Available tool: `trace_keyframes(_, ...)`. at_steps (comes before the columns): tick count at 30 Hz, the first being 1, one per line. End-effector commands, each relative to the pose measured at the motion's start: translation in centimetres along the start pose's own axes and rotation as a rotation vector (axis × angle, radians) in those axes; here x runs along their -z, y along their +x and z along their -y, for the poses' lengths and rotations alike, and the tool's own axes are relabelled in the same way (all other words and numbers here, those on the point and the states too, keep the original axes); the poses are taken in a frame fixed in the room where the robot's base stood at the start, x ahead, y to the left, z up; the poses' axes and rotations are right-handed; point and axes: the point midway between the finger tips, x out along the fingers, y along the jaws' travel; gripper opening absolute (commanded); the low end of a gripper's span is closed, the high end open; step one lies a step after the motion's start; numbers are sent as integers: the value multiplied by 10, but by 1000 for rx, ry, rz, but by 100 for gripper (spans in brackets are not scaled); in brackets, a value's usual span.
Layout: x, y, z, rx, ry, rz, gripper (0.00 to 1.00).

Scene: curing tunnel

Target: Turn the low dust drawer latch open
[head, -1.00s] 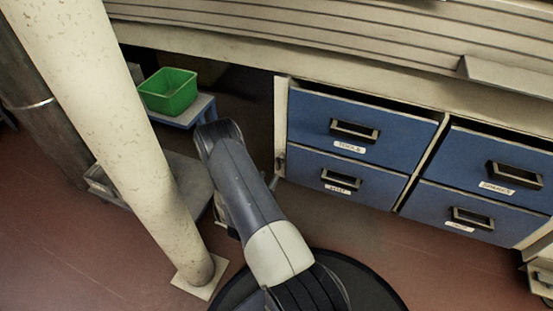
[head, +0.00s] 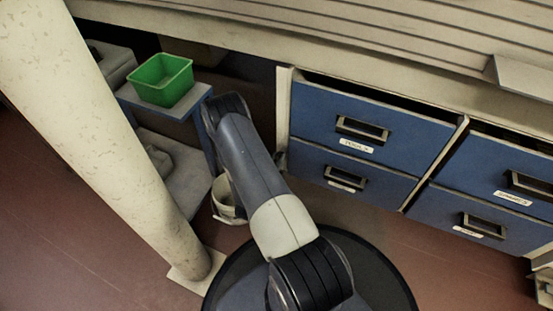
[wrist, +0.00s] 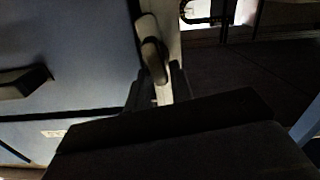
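The dust drawer is likely the lower left blue drawer (head: 350,172); its label is blurred. The latch (wrist: 152,58) is a rounded, pale-edged lever on the beige cabinet post, pointing mostly down in the wrist view. In the head view a small part of the latch (head: 281,161) shows at the post's left edge, beside my arm. My gripper (wrist: 160,93) has its two dark fingers apart, with the pale post between them in view. The latch's lower end lies just ahead of the fingertips; I cannot tell whether they touch. My arm hides the gripper in the head view.
A thick pale column (head: 120,150) stands left of my arm. A green bin (head: 162,82) sits on a small blue-legged stand (head: 203,97). A white bucket (head: 226,203) stands beside my arm. More blue drawers (head: 485,180) are at right. Red floor is open in front of the drawers.

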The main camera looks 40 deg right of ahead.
Motion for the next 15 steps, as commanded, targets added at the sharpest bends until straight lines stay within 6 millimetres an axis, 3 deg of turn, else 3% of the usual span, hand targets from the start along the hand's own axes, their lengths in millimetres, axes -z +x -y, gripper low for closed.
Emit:
trace_keyframes(8, 0, 0, 0, 0, 0, 0, 0)
trace_keyframes(15, 0, 0, 0, 0, 33, 0, 0)
